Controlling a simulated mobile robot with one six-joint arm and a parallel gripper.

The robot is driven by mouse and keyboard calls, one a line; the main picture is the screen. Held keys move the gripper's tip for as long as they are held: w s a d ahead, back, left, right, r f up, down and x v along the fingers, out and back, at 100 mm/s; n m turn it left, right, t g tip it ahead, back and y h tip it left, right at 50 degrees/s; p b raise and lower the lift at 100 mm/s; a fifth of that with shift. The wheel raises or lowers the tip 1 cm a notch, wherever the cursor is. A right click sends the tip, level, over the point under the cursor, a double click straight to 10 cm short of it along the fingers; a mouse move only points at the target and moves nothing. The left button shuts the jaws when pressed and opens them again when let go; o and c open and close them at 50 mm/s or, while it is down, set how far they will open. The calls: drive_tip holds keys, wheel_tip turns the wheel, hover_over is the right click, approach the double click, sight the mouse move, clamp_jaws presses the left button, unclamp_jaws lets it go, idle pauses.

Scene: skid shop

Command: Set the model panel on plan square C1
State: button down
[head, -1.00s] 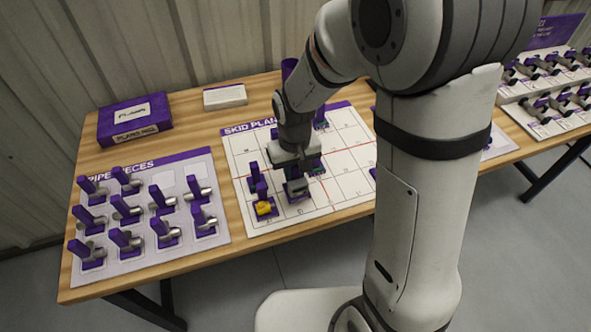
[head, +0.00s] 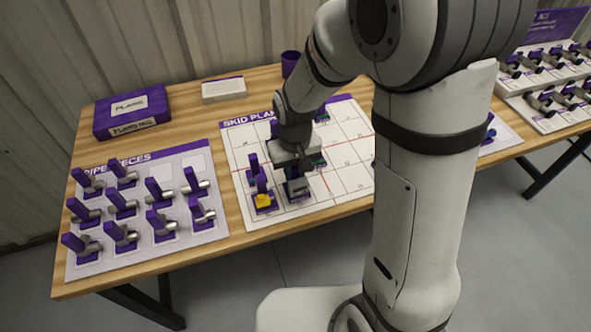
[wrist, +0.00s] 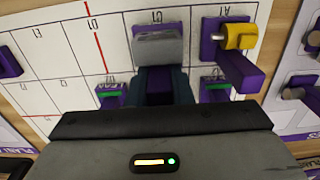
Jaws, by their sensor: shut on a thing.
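My gripper (head: 297,167) is over the skid plan board (head: 345,180), jaws shut on the purple upright of a piece with a grey block, which I take to be the model panel (head: 297,188). In the wrist view the grey block (wrist: 158,48) and purple upright (wrist: 158,85) show between the dark fingers. The panel is in the board's near row, beside a yellow-topped piece (head: 263,201) on the left. I cannot tell whether it touches the board.
Green-marked purple pieces stand on both sides of my fingers in the wrist view, left (wrist: 110,92) and right (wrist: 213,88). A pipe pieces sheet (head: 195,240) lies left, with a purple box (head: 132,110) behind. The board's right part is mostly clear.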

drive_tip(key=shift+f+b, duration=0.6)
drive_tip(key=shift+f, duration=0.1)
idle(0.5)
drive_tip(key=c, duration=1.2)
unclamp_jaws()
drive_tip(key=shift+r, duration=0.2)
drive_tip(key=shift+r+p, duration=0.4)
drive_tip(key=shift+p, duration=0.05)
drive_tip(key=shift+r, duration=0.1)
drive_tip(key=shift+r+p, duration=2.65)
drive_tip(key=shift+r, duration=0.85)
drive_tip(key=shift+f, duration=0.1)
